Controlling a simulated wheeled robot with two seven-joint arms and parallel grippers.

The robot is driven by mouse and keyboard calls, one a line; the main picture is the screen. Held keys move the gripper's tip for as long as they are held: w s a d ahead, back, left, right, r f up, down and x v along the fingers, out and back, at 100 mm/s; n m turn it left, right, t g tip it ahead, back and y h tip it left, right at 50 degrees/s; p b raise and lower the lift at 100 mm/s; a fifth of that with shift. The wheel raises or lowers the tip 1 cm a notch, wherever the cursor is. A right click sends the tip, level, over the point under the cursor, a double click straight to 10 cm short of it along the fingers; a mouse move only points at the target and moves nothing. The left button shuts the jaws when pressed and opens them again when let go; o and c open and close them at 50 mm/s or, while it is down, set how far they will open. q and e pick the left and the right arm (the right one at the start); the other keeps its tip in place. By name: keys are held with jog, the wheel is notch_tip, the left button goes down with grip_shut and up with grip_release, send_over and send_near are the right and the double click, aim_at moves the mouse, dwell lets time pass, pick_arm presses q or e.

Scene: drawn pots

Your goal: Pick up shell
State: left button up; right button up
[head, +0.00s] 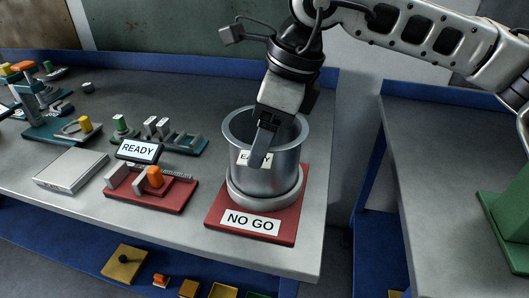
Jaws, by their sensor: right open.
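The shell (283,173) is a shiny grey metal cylinder with a wide rim and an open top. It stands upright in a round metal base (265,203) on a red plate (225,205) labelled NO GO. A white label on its front wall is partly covered. My right gripper (262,148) comes down from above over the shell's near rim, open. One finger shows in front of the label. The other finger is hidden, and I cannot tell whether either touches the wall. My left gripper is not in view.
Left of the shell are a red fixture (150,199) with an orange knob, a READY sign (138,151), a flat grey box (71,171) and green fixtures. The bench's right edge is close. A second bench (430,200) with a green block (508,225) stands right, across a gap.

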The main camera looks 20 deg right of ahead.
jog(key=shift+x, duration=1.1)
jog(key=shift+f, duration=0.25)
grip_shut()
jog(key=shift+r, duration=0.1)
jog(key=shift+r, duration=0.1)
